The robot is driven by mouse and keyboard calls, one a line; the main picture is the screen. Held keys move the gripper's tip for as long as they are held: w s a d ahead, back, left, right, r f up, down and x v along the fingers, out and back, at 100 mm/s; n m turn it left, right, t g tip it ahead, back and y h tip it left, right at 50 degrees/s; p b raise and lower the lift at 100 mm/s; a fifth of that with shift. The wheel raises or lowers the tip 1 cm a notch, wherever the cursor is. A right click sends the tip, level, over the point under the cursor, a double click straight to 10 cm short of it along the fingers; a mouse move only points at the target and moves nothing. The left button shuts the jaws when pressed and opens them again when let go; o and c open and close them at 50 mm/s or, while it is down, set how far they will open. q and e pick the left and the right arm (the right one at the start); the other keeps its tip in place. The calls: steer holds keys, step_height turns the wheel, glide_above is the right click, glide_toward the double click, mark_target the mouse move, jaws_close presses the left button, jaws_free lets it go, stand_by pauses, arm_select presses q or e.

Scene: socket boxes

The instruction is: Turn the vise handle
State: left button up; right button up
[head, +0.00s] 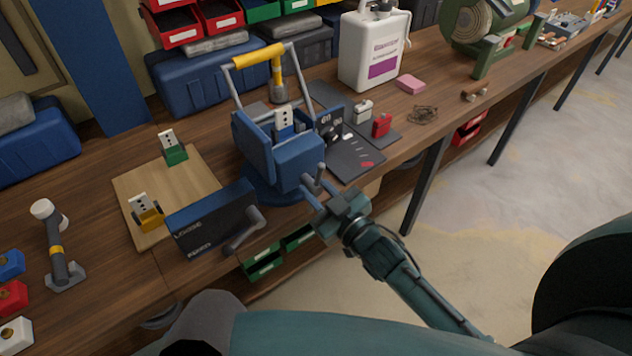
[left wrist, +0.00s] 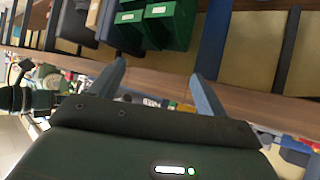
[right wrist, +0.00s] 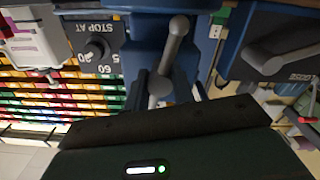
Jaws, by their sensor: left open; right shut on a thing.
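The blue vise (head: 285,158) stands at the front edge of the workbench, with a blue-and-white socket box (head: 285,121) between its jaws. Its grey handle (head: 314,180) is on the front, and in the right wrist view the handle (right wrist: 175,42) appears as a slanted bar with rounded ends. My right gripper (head: 317,203) is at the vise front, shut on the handle, with its fingers on either side of the bar. My left gripper (left wrist: 161,82) is open and empty in the left wrist view, facing the bench edge and green bins. It does not show in the head view.
A panel with a lever (head: 243,232) stands left of the vise, close to it. A dark panel with a dial (head: 335,123) is on its right. A wooden board (head: 192,177) holds two socket boxes. Green bins (head: 263,262) hang below the bench. Open floor lies to the right.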

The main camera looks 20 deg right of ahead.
steer(key=m+p, duration=0.2)
steer(key=m, duration=0.2)
steer(key=shift+s+f+m, duration=0.1)
steer(key=shift+f+m, duration=0.05)
steer(key=shift+m, duration=0.15)
steer(key=shift+f+m, duration=0.1)
steer(key=shift+m, duration=0.3)
stand_by(1.1)
steer(key=o, duration=1)
steer(key=shift+r, duration=0.2)
steer(key=b+v, duration=0.1)
steer(key=v, duration=1.2)
steer(key=shift+s, duration=0.15)
